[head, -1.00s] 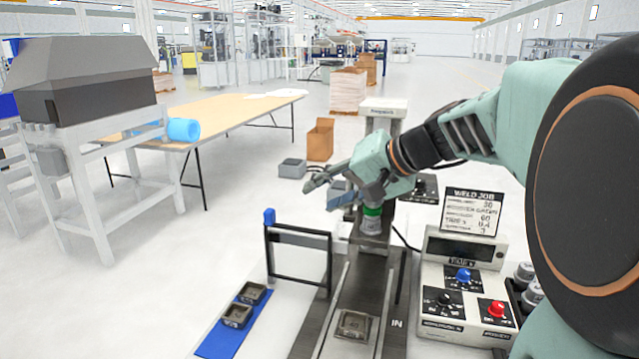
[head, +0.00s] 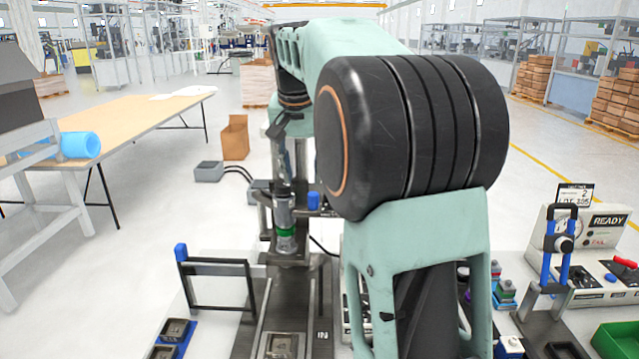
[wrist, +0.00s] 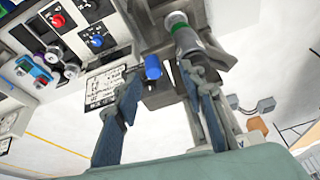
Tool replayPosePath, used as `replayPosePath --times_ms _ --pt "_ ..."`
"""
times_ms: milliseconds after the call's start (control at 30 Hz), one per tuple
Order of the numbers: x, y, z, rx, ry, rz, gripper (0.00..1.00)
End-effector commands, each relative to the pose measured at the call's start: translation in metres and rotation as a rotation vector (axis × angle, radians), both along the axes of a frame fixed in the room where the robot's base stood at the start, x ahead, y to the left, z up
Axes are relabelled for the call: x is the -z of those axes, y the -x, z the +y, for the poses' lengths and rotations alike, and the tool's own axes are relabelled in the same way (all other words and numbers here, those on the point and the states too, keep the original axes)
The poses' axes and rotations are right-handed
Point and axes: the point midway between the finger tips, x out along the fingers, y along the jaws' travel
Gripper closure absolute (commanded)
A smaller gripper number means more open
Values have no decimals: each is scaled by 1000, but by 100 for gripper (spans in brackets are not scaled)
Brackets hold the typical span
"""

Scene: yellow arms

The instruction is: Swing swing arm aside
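A blue knob (head: 313,201) sits on a dark bar beside the green-banded upright cylinder (head: 285,243) of the station; this bar looks like the swing arm. In the wrist view the blue knob (wrist: 153,67) shows in the gap between the fingertips of my gripper (wrist: 160,80). The fingers are spread apart and touch nothing I can make out; the depth to the knob is unclear. In the head view my arm hides most of my gripper. A black gate-like frame (head: 215,265) with its own blue knob stands to the left.
A metal track with a small square part (head: 282,346) runs below the cylinder. Several like parts lie on a blue strip (head: 170,340) at left. Control boxes, a blue-handled clamp (head: 560,245) and a green tray (head: 615,340) stand right.

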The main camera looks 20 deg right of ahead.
Motion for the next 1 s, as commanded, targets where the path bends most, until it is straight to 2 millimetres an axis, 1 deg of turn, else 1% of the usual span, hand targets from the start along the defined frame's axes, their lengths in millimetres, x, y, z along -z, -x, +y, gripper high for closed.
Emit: replayPosePath --times_ms 33,100,167,233,367,500,700,833,1000 --pt "-8 -2 -6 20 18 -4 63" --pt "-12 -3 -10 37 35 -7 63" --pt "-11 -4 -12 45 42 -9 63" --pt "-6 -5 -14 48 44 -7 63" --pt "12 -11 -18 48 43 -4 63" --pt "37 -19 -23 46 42 -4 63" --pt "68 -31 -30 46 42 -6 63" --pt "81 -35 -33 45 43 -7 63" --pt "87 -38 -34 44 43 -9 63"
